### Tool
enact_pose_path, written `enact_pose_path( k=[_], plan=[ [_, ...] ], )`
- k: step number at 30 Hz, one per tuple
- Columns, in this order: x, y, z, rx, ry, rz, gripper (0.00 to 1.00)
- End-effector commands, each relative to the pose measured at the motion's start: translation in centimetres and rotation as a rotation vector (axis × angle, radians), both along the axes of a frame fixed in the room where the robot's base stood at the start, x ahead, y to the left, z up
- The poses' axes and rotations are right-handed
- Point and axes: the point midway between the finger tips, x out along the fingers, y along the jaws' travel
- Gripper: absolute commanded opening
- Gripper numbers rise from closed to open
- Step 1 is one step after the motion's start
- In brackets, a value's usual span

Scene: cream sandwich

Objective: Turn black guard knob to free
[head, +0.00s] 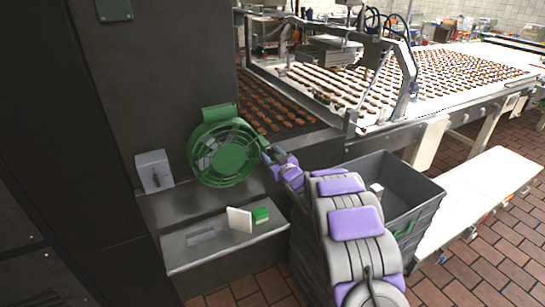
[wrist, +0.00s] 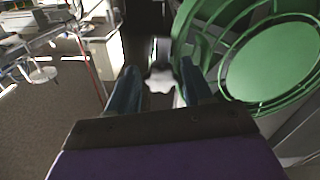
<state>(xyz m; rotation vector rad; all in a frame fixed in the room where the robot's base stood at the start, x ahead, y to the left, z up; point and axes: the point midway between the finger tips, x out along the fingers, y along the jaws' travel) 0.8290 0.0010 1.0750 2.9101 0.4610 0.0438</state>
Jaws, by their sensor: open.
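A green round fan with a wire guard (head: 222,152) stands on the grey machine ledge; it also fills the right of the wrist view (wrist: 270,62). My gripper (head: 270,157) is at the fan's right edge. In the wrist view my gripper (wrist: 158,80) is open, its two dark blue fingers on either side of a small lobed knob (wrist: 161,86). In the head view the knob is hidden or too small to make out.
A grey box (head: 154,171) with a small lever stands left of the fan. A white plate (head: 239,219) and a green block (head: 261,214) are on the lower shelf (head: 185,262). A dark grey bin (head: 424,191) stands right of my arm. A conveyor of biscuits (head: 440,77) runs behind.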

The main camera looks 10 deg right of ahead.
Motion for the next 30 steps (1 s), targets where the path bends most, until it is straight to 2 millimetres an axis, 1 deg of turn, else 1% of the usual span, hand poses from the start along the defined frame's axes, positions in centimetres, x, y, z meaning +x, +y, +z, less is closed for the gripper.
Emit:
enact_pose_path(
  k=[4,17,20,25,30],
  plan=[
    [-0.02,0.00,0.00,0.000,0.000,0.000,0.50],
    [-0.05,0.01,-0.02,0.000,0.000,0.000,0.09],
    [-0.04,0.00,0.00,-0.010,-0.003,0.001,0.09],
    [-0.02,-0.06,0.08,-0.073,-0.024,0.000,0.09],
    [-0.01,-0.05,0.07,-0.076,-0.026,-0.001,0.09]
  ],
)
